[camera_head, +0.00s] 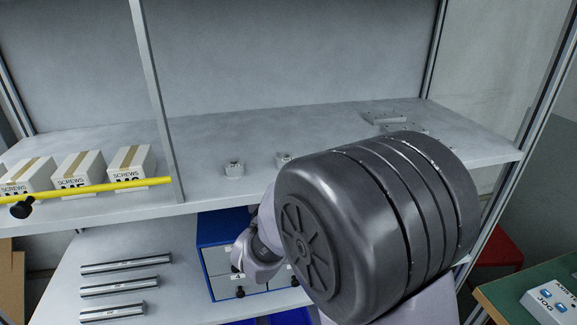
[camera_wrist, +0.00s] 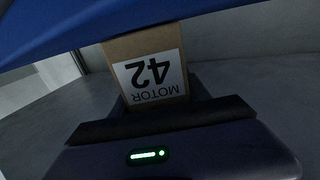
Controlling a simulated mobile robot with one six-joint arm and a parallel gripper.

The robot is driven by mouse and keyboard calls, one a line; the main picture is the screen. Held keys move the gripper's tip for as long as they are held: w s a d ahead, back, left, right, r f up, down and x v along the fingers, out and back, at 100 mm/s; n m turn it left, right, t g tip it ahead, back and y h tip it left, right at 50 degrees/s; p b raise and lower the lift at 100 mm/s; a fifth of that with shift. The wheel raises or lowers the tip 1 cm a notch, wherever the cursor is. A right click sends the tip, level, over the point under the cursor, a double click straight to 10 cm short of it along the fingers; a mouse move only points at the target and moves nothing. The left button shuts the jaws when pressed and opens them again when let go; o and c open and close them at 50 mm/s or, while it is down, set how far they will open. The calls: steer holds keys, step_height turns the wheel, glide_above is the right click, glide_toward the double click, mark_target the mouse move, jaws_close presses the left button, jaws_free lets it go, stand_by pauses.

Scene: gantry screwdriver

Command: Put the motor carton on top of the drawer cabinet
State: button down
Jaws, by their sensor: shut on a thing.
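The motor carton (camera_wrist: 117,50) is brown, with a white label reading MOTOR 42 that appears upside down in the wrist view. My gripper (camera_wrist: 160,112) is shut on it. The carton is hidden in the head view. The drawer cabinet (camera_head: 217,228) is blue with grey drawer fronts and dark knobs, and stands on the lower shelf. My arm covers its right part and most of its top. A blue surface, seemingly the cabinet (camera_wrist: 60,25), crosses the top of the wrist view close to the carton; I cannot tell whether they touch.
An upper shelf (camera_head: 330,125) overhangs the cabinet and carries small metal parts. Screws cartons (camera_head: 80,172) stand at its left behind a yellow bar (camera_head: 90,188). Several metal rods (camera_head: 120,288) lie on the lower shelf.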

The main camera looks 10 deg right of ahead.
steer(key=shift+s+a+r, duration=0.1)
steer(key=shift+s+a, duration=0.25)
steer(key=c, duration=0.7)
jaws_free()
steer(key=shift+d, duration=0.1)
steer(key=shift+c, duration=0.2)
steer(key=shift+o, duration=1.1)
steer(key=shift+r, duration=0.15)
steer(key=v, duration=1.2)
steer(key=shift+p, duration=0.35)
